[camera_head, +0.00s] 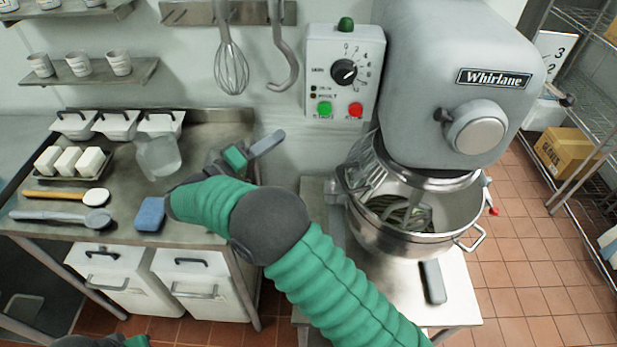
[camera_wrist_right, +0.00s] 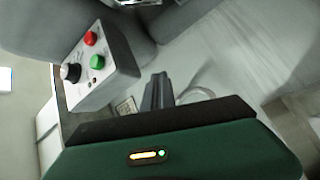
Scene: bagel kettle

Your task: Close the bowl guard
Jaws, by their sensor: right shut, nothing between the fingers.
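The grey mixer (camera_head: 440,90) labelled Whirlane stands at the right with its steel bowl (camera_head: 405,243) under the head. The bowl guard (camera_head: 364,172) shows as a thin, see-through piece at the bowl's left side. The front of the bowl is uncovered, and a dark, ribbed mass shows inside. My right gripper (camera_head: 267,144) is left of the mixer, apart from the guard, with its fingers shut and empty. The shut fingers also show in the right wrist view (camera_wrist_right: 158,91). Only a bit of my left arm shows at the bottom left; its fingers do not.
A control box (camera_head: 343,75) with a dial and green and red buttons is on the wall above my right gripper. A whisk (camera_head: 231,65) and a hook (camera_head: 283,50) hang beside it.

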